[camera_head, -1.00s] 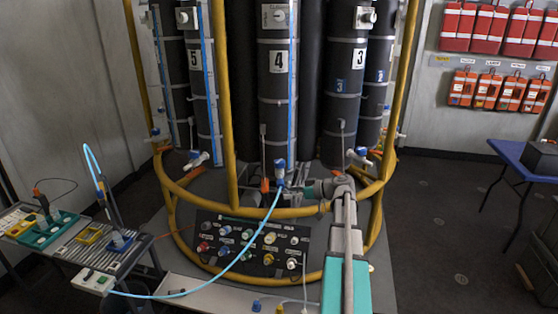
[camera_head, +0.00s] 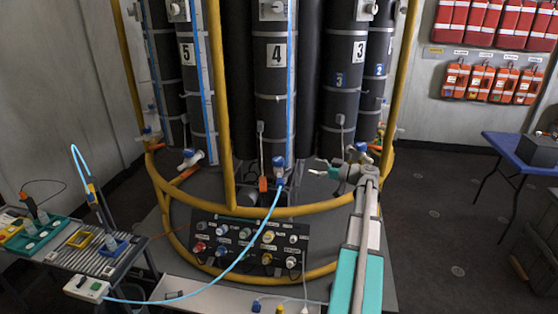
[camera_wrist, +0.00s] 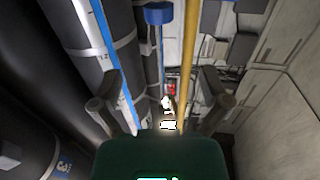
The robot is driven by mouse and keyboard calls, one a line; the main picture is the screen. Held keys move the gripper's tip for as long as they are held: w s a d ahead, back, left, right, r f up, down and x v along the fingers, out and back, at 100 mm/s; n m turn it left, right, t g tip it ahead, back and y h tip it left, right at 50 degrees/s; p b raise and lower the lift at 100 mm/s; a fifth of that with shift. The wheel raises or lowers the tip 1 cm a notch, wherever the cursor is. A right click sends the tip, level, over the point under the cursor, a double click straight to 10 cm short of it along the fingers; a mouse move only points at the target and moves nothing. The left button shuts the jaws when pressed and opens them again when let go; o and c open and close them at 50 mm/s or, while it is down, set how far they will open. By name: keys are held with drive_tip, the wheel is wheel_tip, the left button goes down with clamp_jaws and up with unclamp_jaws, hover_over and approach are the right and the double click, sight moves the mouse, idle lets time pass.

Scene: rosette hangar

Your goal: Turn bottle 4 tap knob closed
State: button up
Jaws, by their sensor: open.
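Bottle 4 (camera_head: 276,90) is the dark cylinder with a white "4" label in the middle of the head view. Its blue tap knob (camera_head: 278,162) sits low at the bottle's foot, with a light blue hose (camera_head: 262,222) running down from the tap. My gripper (camera_head: 318,168) is right of the knob, pointing left, apart from it and empty. In the wrist view its two fingers (camera_wrist: 157,112) stand wide apart. A blue knob (camera_wrist: 158,13) shows beyond them at the top; I cannot tell which bottle it belongs to. Whether the tap is open or closed cannot be read.
A yellow tubular rail (camera_head: 265,211) curves around the bottles, with an upright post (camera_head: 218,80) left of bottle 4. A black connector panel (camera_head: 248,242) lies below. Bottle 5 (camera_head: 197,90) and bottle 3 (camera_head: 345,80) flank bottle 4. A side table (camera_head: 95,262) is at left.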

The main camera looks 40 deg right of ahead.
sight(278, 159)
drive_tip(key=shift+w, duration=0.1)
drive_tip(key=x, duration=1.3)
drive_tip(key=shift+w+a, duration=0.1)
drive_tip(key=shift+w, duration=0.05)
drive_tip(key=c, duration=1.2)
drive_tip(key=shift+o, duration=0.2)
drive_tip(key=shift+a+m+t+h, duration=0.1)
drive_tip(key=shift+m+t+h, duration=0.25)
drive_tip(key=shift+h, duration=0.25)
drive_tip(key=m+t+h, duration=0.1)
drive_tip(key=m+h, duration=0.2)
drive_tip(key=h, duration=0.1)
drive_tip(key=shift+a, duration=0.1)
drive_tip(key=shift+m+h, duration=1.35)
drive_tip(key=shift+h, duration=0.75)
drive_tip(key=shift+m+h, duration=1.3)
drive_tip(key=shift+h, duration=0.8)
